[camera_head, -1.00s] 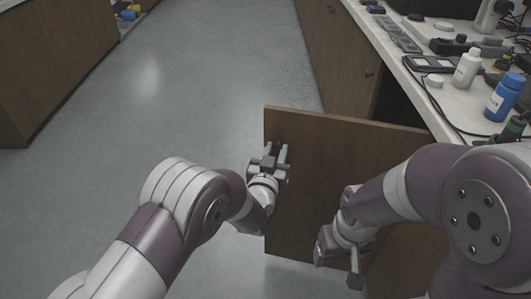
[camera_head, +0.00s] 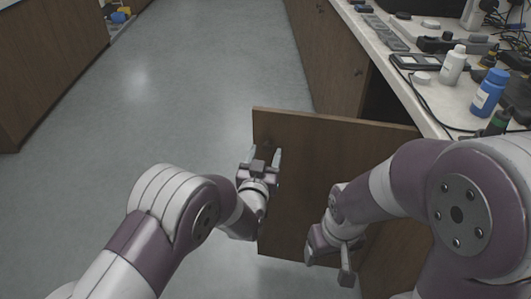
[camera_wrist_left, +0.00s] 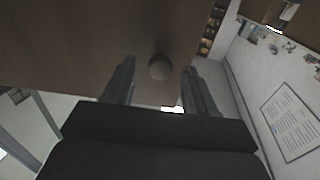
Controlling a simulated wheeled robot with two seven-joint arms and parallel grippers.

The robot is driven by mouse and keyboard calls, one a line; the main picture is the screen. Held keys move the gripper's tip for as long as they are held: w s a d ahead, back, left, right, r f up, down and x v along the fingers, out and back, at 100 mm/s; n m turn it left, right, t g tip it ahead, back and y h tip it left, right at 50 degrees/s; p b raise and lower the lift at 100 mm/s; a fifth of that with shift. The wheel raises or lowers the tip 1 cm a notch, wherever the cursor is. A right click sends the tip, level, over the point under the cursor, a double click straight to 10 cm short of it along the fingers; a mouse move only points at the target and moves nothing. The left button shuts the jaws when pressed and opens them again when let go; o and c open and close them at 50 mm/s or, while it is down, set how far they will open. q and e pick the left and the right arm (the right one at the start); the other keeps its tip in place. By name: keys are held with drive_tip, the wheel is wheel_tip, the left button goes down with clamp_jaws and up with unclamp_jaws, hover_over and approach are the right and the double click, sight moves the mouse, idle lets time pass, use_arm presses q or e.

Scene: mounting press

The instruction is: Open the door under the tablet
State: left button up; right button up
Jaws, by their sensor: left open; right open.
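The brown cabinet door (camera_head: 310,175) stands swung wide open beside the counter, with a dark opening (camera_head: 388,104) behind it. My left gripper (camera_head: 263,157) is open at the door's upper left part. In the left wrist view the round door knob (camera_wrist_left: 160,67) shows between the two spread fingers, with gaps on both sides. My right gripper (camera_head: 330,268) is open and low in front of the door's lower right part; whether it touches the door is unclear. A flat dark device, seemingly the tablet (camera_head: 416,62), lies on the counter above the opening.
The white counter (camera_head: 408,88) carries a white bottle (camera_head: 453,65), a blue bottle (camera_head: 488,92), cables and small instruments. Another brown cabinet (camera_head: 50,70) stands at the far left. The grey floor (camera_head: 190,90) between the cabinets is clear.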

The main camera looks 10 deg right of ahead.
use_arm(q)
drive_tip(key=p+v, duration=0.2)
drive_tip(key=v, duration=1)
